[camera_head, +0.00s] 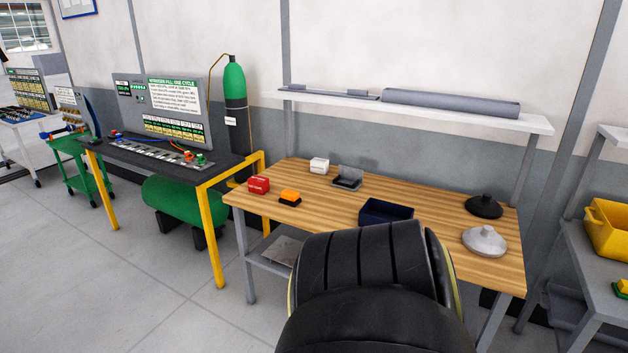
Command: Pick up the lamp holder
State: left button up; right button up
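A wooden-topped table (330,208) stands in the middle. Two dome-shaped pieces with a knob on top, which look like lamp holders, rest at its right end: a black one (484,207) at the back and a light grey one (485,242) nearer the front edge. They are apart from each other. I cannot tell which is the lamp holder meant. Neither of my grippers is in view, and nothing is seen touching either piece.
A large black grooved thing (362,262), like a tyre, hides the table's front middle. A dark blue open box (386,212), a red box (258,185), an orange-black block (290,197), a white box (319,165) and a grey holder (347,178) stand on the table. A shelf (420,107) hangs behind.

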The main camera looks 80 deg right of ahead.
aim_at(348, 179)
jog(key=z, duration=0.7)
jog(key=i, duration=1.5)
jog(key=z, duration=1.9)
jog(key=i, duration=0.55)
jog(key=z, duration=0.55)
